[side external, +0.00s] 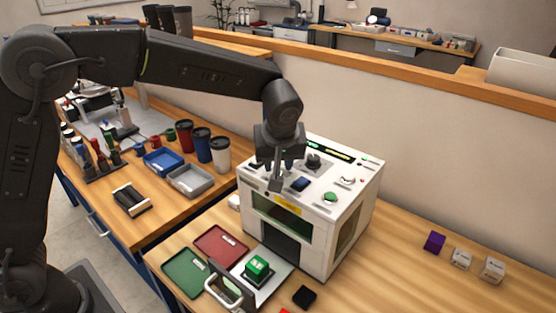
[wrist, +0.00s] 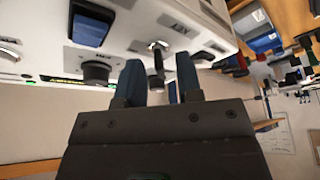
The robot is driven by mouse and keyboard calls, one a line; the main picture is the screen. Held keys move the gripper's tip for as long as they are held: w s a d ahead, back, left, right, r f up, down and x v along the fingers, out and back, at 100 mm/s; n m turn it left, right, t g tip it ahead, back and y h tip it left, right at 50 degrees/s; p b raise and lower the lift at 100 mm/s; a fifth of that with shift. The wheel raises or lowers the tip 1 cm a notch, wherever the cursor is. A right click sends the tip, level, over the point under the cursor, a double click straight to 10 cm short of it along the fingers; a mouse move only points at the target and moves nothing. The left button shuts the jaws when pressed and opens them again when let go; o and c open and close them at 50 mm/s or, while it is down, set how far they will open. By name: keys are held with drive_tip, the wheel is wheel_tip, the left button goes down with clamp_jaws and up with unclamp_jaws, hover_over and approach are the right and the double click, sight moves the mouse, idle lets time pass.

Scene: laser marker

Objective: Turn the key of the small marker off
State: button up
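The small marker (side external: 352,225) is a white box with a sloped control panel on top, standing on the wooden bench. My gripper (side external: 279,166) is over the left part of that panel, pointing down. In the wrist view my gripper (wrist: 158,72) has its two blue-grey fingers apart. The key (wrist: 157,56), a dark piece in a silver lock, shows in the gap between the fingertips, apparently clear of both. A blue rocker switch (wrist: 90,26) and a black knob (wrist: 96,73) are beside it. The key's exact angle is hard to tell.
A green block (side external: 257,265) sits on a fixture before the marker, among a red tray (side external: 221,243), a green tray (side external: 185,276) and a metal handle (side external: 228,289). Cups and bins stand on the left bench. Small boxes (side external: 461,259) lie right; the bench between is clear.

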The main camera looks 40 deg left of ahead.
drive_tip(key=v, duration=1.4)
drive_tip(key=shift+a, duration=0.15)
